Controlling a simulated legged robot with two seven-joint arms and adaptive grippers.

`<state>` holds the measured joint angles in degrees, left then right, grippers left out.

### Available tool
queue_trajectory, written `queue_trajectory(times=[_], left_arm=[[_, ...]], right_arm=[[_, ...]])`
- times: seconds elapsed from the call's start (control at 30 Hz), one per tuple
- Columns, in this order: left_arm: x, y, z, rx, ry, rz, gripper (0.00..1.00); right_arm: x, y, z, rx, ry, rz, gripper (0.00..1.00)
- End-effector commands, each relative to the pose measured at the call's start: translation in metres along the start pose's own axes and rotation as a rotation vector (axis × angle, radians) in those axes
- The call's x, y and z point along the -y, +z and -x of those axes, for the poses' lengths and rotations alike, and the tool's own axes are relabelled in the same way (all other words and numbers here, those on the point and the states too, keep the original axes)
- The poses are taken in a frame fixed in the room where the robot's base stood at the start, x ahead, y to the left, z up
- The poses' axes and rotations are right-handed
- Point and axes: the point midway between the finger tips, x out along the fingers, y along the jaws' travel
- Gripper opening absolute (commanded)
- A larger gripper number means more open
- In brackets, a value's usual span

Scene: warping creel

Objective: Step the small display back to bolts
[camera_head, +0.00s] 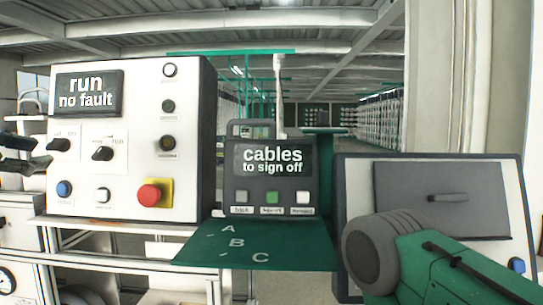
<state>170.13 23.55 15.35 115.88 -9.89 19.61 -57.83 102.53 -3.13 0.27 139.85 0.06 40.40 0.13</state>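The small display (270,163) stands at the centre, dark-cased and upright, and its screen reads "cables to sign off". Below the screen is a row of three buttons: a pale left button (241,197), a green middle button (272,197) and a pale right button (303,197). Their small labels are too blurred to read surely. My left gripper (43,153) is at the left edge, in front of the white control panel and well away from the display. Its two dark fingers are apart with nothing between them. My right gripper is not in view.
The white control panel (190,100) has knobs, lamps, a red stop button (150,194) and a screen reading "run no fault". A green shelf (290,258) marked A, B, C lies below the display. A grey-fronted box (440,185) stands at right, partly behind my green arm.

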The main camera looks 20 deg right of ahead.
Motion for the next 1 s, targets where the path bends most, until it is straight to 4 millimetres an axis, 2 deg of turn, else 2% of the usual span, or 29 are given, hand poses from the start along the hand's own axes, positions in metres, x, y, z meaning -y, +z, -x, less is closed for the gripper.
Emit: queue_trajectory(times=[0.07, 0.1, 0.2, 1.0], left_arm=[[-0.0001, -0.0001, 0.0001, 0.0, 0.0, 0.0, 0.26], [-0.0001, -0.0001, 0.0001, 0.0, 0.0, 0.0, 0.26], [-0.0001, -0.0001, 0.0, 0.0, 0.0, 0.0, 0.26], [-0.0001, -0.0001, 0.0, 0.0, 0.0, 0.0, 0.26]], right_arm=[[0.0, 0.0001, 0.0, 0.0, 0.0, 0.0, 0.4], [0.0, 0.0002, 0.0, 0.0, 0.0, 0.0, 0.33], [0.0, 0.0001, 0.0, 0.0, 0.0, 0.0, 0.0], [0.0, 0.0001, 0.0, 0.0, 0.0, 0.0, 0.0]])
